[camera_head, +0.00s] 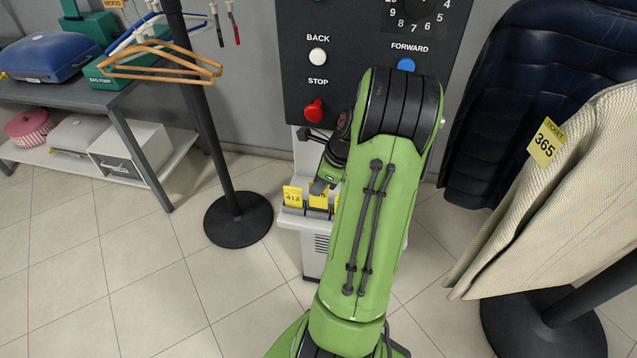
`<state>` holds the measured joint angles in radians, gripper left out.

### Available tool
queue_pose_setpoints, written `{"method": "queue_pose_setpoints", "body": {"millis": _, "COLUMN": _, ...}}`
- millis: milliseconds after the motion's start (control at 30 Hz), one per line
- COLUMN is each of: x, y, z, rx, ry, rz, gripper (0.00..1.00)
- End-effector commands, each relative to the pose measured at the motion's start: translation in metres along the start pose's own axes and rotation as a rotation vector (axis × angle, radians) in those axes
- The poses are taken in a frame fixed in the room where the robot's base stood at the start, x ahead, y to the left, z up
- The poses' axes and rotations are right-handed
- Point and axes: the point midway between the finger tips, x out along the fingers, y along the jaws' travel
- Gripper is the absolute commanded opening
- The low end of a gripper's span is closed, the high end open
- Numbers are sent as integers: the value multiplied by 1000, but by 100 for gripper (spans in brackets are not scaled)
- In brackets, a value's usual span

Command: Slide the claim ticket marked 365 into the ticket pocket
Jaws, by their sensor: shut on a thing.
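My gripper (321,187) reaches down to the small light grey ticket rack below the control panel. Its fingers are small in view and partly hidden by my arm. It is shut on a yellow ticket (318,199), of which only a part and a digit like 5 show; its full number cannot be read. The ticket stands at the rack, right of a yellow ticket marked 412 (292,196). A yellow tag reading TICKET 365 (545,143) is on the cream garment at the right. I cannot make out the ticket pocket for certain.
The dark control panel (290,60) with a red stop button (314,110) stands behind my arm. A black pole stand (238,220) with hangers is at left, beside a grey shelf (75,95). Cream and navy garments hang at right.

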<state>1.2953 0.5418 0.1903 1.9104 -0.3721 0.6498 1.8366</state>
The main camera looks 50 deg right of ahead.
Motion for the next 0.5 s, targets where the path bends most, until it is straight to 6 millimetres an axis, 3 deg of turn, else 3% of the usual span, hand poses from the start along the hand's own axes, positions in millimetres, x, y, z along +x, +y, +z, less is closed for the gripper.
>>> {"method": "queue_pose_setpoints", "body": {"millis": 33, "x": 0, "y": 0, "z": 0, "rx": 0, "ry": 0, "rz": 0, "gripper": 11}}
{"method": "queue_pose_setpoints", "body": {"millis": 233, "x": 0, "y": 0, "z": 0, "rx": 0, "ry": 0, "rz": 0, "gripper": 40}}
{"method": "queue_pose_setpoints", "body": {"millis": 500, "x": -2, "y": 0, "z": 0, "rx": 0, "ry": 0, "rz": 0, "gripper": 40}}
